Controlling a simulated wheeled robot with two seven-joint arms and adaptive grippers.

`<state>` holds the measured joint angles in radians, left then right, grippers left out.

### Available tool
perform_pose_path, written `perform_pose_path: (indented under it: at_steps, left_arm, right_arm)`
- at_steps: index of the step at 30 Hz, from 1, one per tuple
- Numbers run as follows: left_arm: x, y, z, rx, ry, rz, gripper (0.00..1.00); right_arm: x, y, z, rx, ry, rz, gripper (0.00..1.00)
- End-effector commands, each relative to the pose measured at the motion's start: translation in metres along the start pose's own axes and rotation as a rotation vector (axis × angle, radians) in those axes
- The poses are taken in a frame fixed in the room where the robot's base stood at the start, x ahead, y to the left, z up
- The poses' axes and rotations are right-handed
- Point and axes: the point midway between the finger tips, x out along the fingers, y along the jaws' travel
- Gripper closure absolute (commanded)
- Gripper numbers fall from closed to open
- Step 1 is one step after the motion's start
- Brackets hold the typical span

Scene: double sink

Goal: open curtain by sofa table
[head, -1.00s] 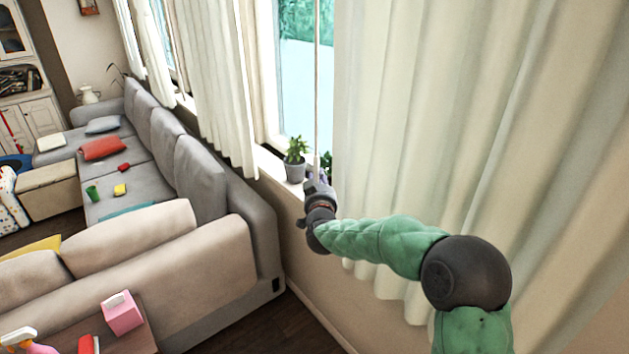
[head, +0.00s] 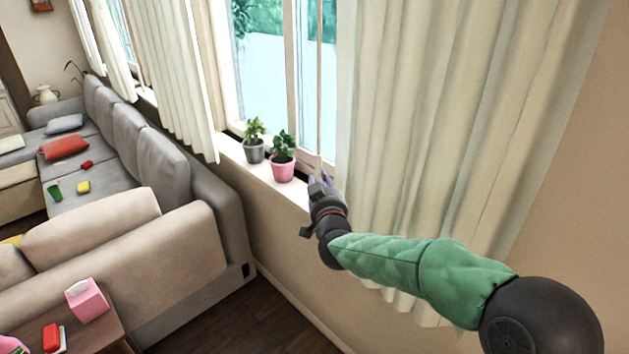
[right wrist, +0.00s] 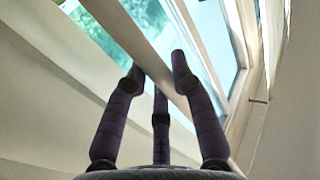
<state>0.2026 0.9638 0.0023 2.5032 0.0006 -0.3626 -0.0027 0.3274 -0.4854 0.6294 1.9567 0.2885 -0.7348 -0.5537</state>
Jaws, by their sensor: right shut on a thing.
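A cream curtain (head: 440,120) hangs on the right side of the window (head: 275,70), bunched in folds. A thin pale pull rod (head: 319,80) hangs at its left edge. My right gripper (head: 321,180) is shut on the lower end of the rod, just above the sill's right end. In the right wrist view, the purple fingers (right wrist: 155,78) close around the pale rod (right wrist: 125,35), which runs up to the left. Another cream curtain (head: 165,75) hangs left of the window. The sofa table (head: 85,335) is at the bottom left. My left gripper is not in view.
Two potted plants, one grey (head: 254,152) and one pink (head: 283,168), stand on the sill left of my right gripper. A grey sofa (head: 150,225) stands along the wall. A pink box (head: 87,300) sits on the sofa table. Dark floor (head: 250,315) is clear between sofa and wall.

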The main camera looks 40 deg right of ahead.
Motion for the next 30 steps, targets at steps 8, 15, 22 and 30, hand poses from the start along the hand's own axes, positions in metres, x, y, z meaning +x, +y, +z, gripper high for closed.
perform_pose_path:
  at_steps: [8,15,22,30]
  left_arm:
    - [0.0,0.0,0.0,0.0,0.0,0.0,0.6]
    - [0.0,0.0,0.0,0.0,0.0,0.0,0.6]
    - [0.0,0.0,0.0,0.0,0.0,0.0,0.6]
    - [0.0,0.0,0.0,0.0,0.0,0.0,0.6]
  right_arm:
    - [-0.001,0.001,0.001,-0.001,-0.002,-0.001,1.0]
    - [-0.001,0.0,0.0,0.0,-0.001,0.0,0.49]
    - [-0.001,0.001,0.0,0.0,-0.001,0.0,0.49]
    - [-0.018,0.001,-0.001,0.001,0.0,0.0,0.49]
